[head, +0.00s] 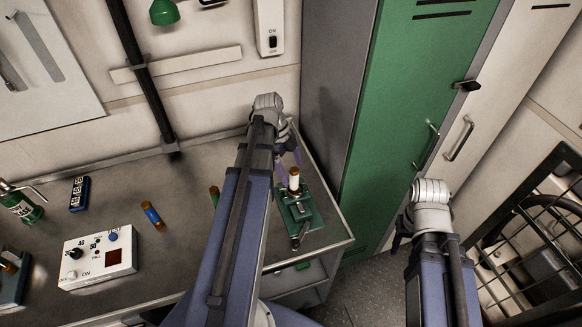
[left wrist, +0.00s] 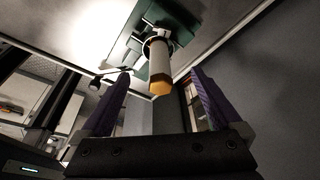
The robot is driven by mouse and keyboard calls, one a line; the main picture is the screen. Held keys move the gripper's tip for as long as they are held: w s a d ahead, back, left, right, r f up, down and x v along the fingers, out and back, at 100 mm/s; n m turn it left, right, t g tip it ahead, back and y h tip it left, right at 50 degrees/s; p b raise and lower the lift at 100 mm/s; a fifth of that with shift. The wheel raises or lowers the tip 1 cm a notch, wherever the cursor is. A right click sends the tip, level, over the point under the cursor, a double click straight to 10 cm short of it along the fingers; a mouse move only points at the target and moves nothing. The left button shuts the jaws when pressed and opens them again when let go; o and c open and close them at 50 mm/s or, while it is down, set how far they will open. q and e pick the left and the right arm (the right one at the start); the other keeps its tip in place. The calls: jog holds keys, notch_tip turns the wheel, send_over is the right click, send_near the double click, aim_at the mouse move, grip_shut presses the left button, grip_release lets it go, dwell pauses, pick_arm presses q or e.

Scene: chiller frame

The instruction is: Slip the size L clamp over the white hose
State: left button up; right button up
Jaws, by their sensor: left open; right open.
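The white hose (head: 294,182) stands upright in a green fixture (head: 302,215) near the table's right end. In the left wrist view the hose (left wrist: 159,66) shows an amber end facing the camera. A dark ring (left wrist: 147,46) surrounds it near the fixture; I cannot tell if this is the size L clamp. My left gripper (head: 289,158) is open just behind the hose in the head view. In the left wrist view its purple fingers stand apart with the hose between them in the picture, no contact visible. My right gripper (head: 398,241) is off the table at the right, its fingers partly hidden.
A green locker (head: 405,90) rises behind the right end. A wire cage (head: 535,240) stands at right.

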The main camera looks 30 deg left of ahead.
pick_arm(q)
jog(key=shift+r, duration=0.1)
jog(key=p+v, duration=0.7)
jog(key=shift+r, duration=0.3)
jog(key=shift+f, duration=0.1)
dwell(0.6)
jog(key=s+d+f+n+y+b, duration=0.1)
jog(key=d+f+n+b, duration=0.3)
jog(key=d, duration=0.5)
jog(key=s+d+f+n+y+b, duration=0.2)
jog(key=s+d+f+n+b, duration=0.2)
jog(key=d, duration=0.6)
jog(key=s+d+f+n+y+b, duration=0.1)
jog(key=d+f+n+b, duration=0.3)
jog(key=d, duration=0.5)
jog(key=shift+s+d+f+n+y, duration=0.15)
jog(key=shift+s+f+n+y, duration=0.15)
jog(key=shift+s+f+n, duration=0.55)
jog(key=shift+c, duration=0.2)
